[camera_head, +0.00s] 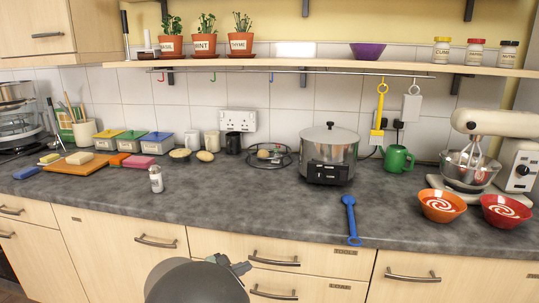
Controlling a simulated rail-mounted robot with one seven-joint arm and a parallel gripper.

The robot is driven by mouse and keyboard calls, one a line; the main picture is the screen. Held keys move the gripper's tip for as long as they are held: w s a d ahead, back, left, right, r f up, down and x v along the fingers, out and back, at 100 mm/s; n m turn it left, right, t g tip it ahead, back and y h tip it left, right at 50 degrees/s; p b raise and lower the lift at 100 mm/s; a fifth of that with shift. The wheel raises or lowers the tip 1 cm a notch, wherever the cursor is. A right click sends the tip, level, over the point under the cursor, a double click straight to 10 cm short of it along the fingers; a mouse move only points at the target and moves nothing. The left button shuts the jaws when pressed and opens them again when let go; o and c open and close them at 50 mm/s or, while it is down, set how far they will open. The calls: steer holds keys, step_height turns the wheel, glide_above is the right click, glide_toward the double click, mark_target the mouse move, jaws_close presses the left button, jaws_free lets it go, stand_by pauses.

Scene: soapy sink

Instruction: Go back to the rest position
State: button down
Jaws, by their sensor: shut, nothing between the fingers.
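My gripper (237,266) shows at the bottom of the head view, in front of the drawer fronts and below the countertop edge. It is small and dark here, with its fingers together and nothing held. My own rounded grey arm link covers part of the cabinet doors beside it. The gripper appears apart from everything on the counter.
The grey countertop (255,205) has free room along its front middle. A blue spoon-like tool (350,218) lies at the front edge, its end at the rim. A shaker (156,180), a cooker (328,153), bowls (441,205) and a mixer (470,160) stand around.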

steer(key=s+d+r+m+g+p, duration=0.1)
steer(key=s+d+r+m+g, duration=0.15)
steer(key=d, duration=0.35)
steer(key=s+d+r+m+g+p, duration=0.1)
steer(key=s+d+r+m+g, duration=0.2)
steer(key=d, duration=0.4)
steer(key=s+d+r+m+g+y+p, duration=0.2)
steer(key=s+d+m+g, duration=0.1)
steer(key=s+d+m, duration=0.3)
steer(key=s+d+r+m+g+y+p, duration=0.2)
steer(key=s+d+m, duration=0.25)
steer(key=s, duration=0.35)
steer(key=s+a+r+m+y+p, duration=0.1)
steer(key=s+r+m+y+p, duration=0.1)
steer(key=s+m+y, duration=0.3)
steer(key=s+r+m, duration=0.1)
steer(key=s+m, duration=0.2)
steer(key=s, duration=0.3)
steer(key=shift+s+a, duration=0.15)
steer(key=shift+s, duration=0.05)
